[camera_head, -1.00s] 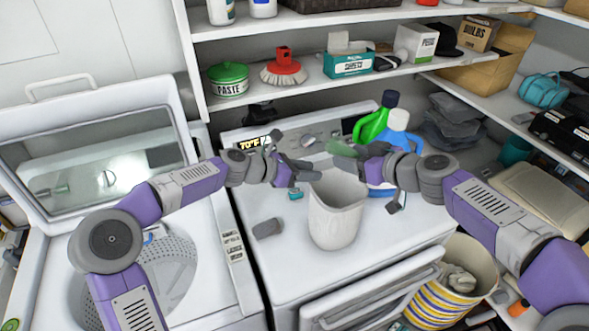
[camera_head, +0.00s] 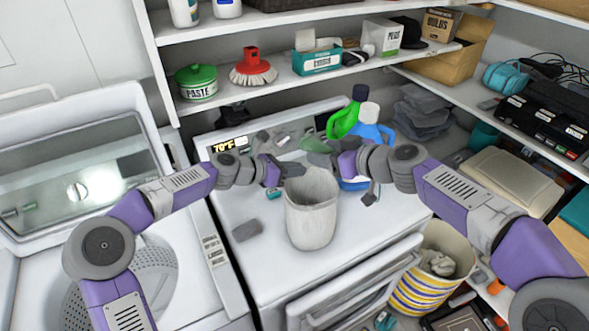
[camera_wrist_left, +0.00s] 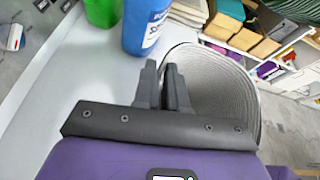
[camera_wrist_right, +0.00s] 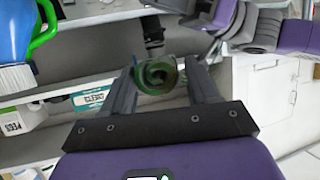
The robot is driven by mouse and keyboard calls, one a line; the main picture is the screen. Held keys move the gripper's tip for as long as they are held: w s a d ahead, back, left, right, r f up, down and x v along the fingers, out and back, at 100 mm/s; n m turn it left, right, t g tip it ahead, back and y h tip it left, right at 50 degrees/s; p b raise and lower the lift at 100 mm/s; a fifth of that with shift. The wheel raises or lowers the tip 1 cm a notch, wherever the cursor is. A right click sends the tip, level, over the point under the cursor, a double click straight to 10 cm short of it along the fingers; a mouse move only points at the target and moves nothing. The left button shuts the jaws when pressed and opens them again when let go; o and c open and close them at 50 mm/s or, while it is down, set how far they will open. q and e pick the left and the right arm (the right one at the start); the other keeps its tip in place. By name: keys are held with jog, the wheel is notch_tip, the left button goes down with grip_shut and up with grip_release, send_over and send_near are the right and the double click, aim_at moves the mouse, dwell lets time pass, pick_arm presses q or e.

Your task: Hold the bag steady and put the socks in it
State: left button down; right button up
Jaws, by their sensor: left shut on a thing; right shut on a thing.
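A light woven bag (camera_head: 311,218) stands upright and open on the white dryer top; its grey ribbed side also fills the right of the left wrist view (camera_wrist_left: 215,95). My left gripper (camera_head: 292,170) is shut on the bag's rim at its back left, with the fingers (camera_wrist_left: 166,88) almost together there. My right gripper (camera_head: 328,151) is shut on a green rolled sock (camera_head: 316,145), held above the back of the bag. The roll shows between the fingers in the right wrist view (camera_wrist_right: 158,75). A grey rolled sock (camera_head: 247,231) lies on the dryer top, left of the bag.
Green (camera_head: 344,120) and blue (camera_head: 371,130) detergent bottles stand behind my right gripper. A small teal item (camera_head: 274,194) lies left of the bag. A striped basket (camera_head: 424,285) stands below right. The dryer top in front of the bag is clear.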

pick_arm(q)
jog(key=shift+f, duration=0.2)
pick_arm(e)
notch_tip(320, 180, down, 8)
jog(key=shift+f, duration=0.25)
jog(key=o, duration=0.6)
jog(key=shift+f, duration=0.25)
jog(key=o, duration=0.5)
jog(key=shift+r, duration=0.1)
jog(key=shift+o, duration=0.2)
jog(key=v, duration=1.2)
